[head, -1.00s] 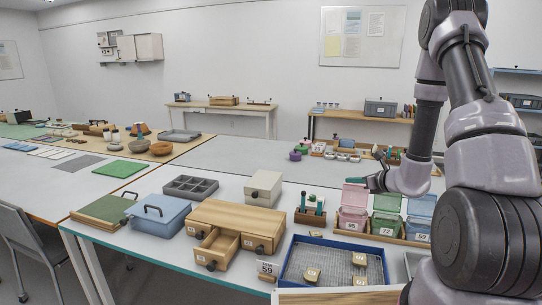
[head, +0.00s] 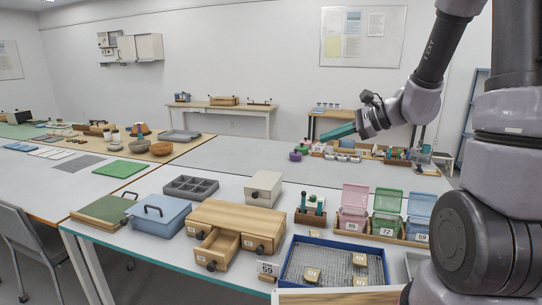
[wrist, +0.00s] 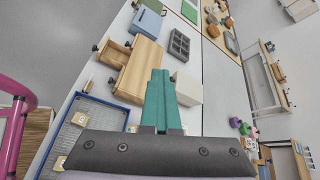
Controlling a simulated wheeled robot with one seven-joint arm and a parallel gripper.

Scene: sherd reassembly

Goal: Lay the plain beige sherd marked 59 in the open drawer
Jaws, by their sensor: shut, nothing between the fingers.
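The open drawer (head: 217,250) juts from the left front of a wooden drawer cabinet (head: 240,216); its visible inside looks empty. It also shows in the wrist view (wrist: 113,53). Beige sherds lie apart in the blue-rimmed tray (head: 312,275), with more at its right side (head: 359,260); their marks are too small to read, so I cannot tell which is 59. My gripper (head: 333,133), with teal fingers, is shut and empty, raised well above and behind the tray. Its fingers show in the wrist view (wrist: 160,75).
Pink (head: 352,207), green (head: 387,210) and blue (head: 420,214) lidded bins stand right of the cabinet, lids up. A small holder with green-handled tools (head: 311,210), a white box (head: 263,188), a grey compartment tray (head: 190,187) and a blue box (head: 158,216) surround the cabinet.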

